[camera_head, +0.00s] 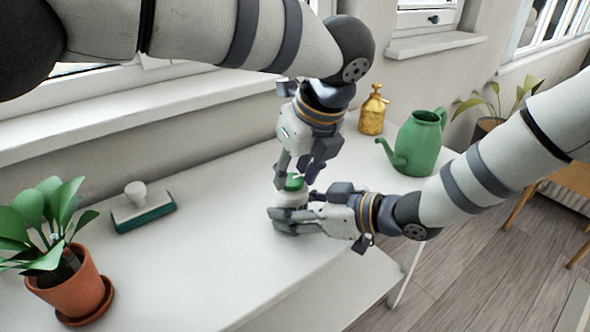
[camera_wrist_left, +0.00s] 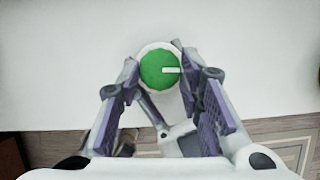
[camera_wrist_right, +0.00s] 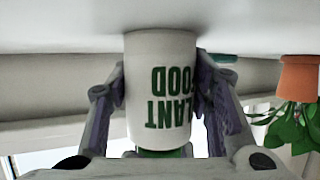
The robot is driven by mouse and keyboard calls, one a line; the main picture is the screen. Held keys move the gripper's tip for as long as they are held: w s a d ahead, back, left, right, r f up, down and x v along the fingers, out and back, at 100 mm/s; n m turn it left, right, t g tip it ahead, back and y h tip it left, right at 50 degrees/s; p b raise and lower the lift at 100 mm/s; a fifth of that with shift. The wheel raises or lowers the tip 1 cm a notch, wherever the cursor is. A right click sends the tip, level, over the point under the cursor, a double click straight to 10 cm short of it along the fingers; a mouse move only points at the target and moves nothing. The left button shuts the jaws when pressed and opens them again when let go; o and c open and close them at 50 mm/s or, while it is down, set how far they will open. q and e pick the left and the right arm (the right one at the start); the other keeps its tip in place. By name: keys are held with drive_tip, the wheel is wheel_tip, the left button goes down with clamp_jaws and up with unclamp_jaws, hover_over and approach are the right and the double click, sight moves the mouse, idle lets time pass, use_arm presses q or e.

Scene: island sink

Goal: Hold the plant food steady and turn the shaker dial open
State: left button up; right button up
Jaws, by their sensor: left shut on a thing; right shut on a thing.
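The plant food shaker is a white container (camera_head: 291,198) with a green dial (camera_head: 294,183) on top, upright on the white counter. In the right wrist view the container (camera_wrist_right: 160,80) shows green lettering upside down, with fingers on both sides. My right gripper (camera_head: 292,212) is shut on the container from the side. My left gripper (camera_head: 296,178) points down from above, shut on the dial. In the left wrist view the dial (camera_wrist_left: 160,70) lies between the fingertips, and its white mark points right. The gripper hides part of the dial in the head view.
A green watering can (camera_head: 418,145) and a brass sprayer (camera_head: 373,112) stand behind to the right. A brush (camera_head: 143,207) lies at left, and a potted plant (camera_head: 75,290) stands front left. The counter (camera_head: 200,270) is clear between them; its front edge is close to my right gripper.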

use_arm(q)
drive_tip(key=o, duration=1.2)
drive_tip(key=shift+c, duration=0.2)
drive_tip(key=v, duration=1.2)
drive_tip(key=shift+w, duration=0.1)
use_arm(e)
drive_tip(key=o, duration=1.3)
